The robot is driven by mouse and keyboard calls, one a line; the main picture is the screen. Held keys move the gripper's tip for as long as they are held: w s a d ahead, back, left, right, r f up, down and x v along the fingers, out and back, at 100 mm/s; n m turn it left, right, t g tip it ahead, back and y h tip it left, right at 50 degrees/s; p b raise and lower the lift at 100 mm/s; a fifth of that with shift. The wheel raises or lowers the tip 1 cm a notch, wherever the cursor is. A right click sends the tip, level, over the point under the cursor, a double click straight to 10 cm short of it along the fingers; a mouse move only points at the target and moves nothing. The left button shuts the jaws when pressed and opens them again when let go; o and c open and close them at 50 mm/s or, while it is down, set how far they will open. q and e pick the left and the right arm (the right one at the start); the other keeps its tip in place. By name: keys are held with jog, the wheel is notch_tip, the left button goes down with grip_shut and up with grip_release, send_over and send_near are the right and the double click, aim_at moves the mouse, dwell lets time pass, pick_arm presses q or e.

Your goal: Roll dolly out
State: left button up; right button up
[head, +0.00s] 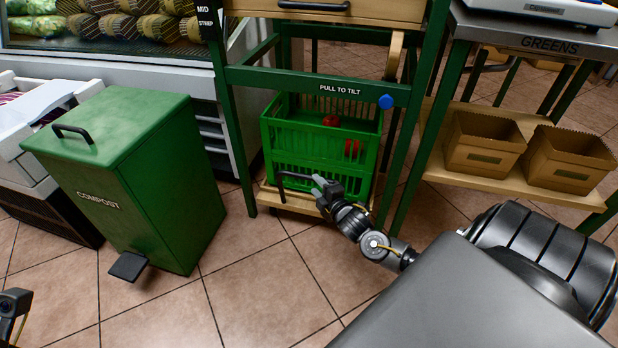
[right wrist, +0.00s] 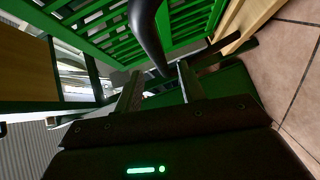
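The dolly (head: 297,204) is a low wooden platform under the green stand, bearing a green slatted crate (head: 280,165) with red items inside. A black bar handle (head: 292,175) stands at its front. My right gripper (head: 322,184) is at the right end of this handle. In the right wrist view the dark handle (right wrist: 149,32) reaches down between the two fingers (right wrist: 160,75), which stand apart with gaps showing beside it. Only a small part of my left gripper (head: 12,303) shows at the lower left edge; its fingers cannot be made out.
A green compost bin (head: 150,185) with a black pedal (head: 128,266) stands left of the dolly. The stand's green legs (head: 236,150) flank the crate. A shelf with two brown boxes (head: 484,143) is at the right.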

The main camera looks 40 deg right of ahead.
aim_at(311, 180)
jog(key=b+x, duration=0.1)
jog(key=x, duration=0.3)
jog(key=shift+w+f+b, duration=0.2)
jog(key=shift+f+b, duration=0.05)
jog(key=shift+b, duration=0.1)
jog(key=shift+w+d, duration=0.15)
jog(key=shift+w, duration=0.5)
jog(key=shift+c, duration=0.3)
grip_shut()
